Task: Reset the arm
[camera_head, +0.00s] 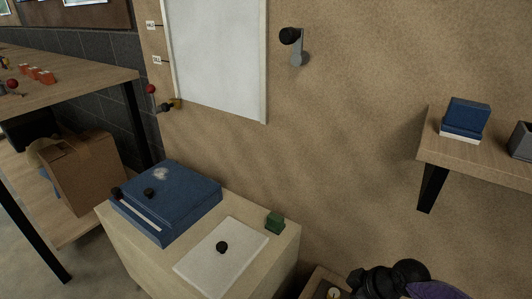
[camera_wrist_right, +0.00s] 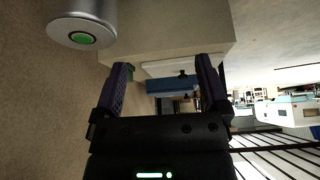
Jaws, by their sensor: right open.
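My right gripper (camera_wrist_right: 165,68) is open in the right wrist view, with its two purple-lined fingers apart and nothing between them. Beyond the fingers are a pale cabinet (camera_wrist_right: 180,42) and a blue box (camera_wrist_right: 172,84) with a dark knob. In the head view, a dark, rounded part with purple beside it shows at the bottom right edge and seems to be my right arm; its fingertips cannot be made out. My left gripper is not in view.
The cabinet (camera_head: 112,232) bears a blue case (camera_head: 190,192), a white sheet (camera_head: 205,262) with a black knob and a green block (camera_head: 275,222). A wall shelf (camera_head: 480,158) juts out at right. A metal cylinder (camera_wrist_right: 82,18) hangs close by at upper left in the wrist view.

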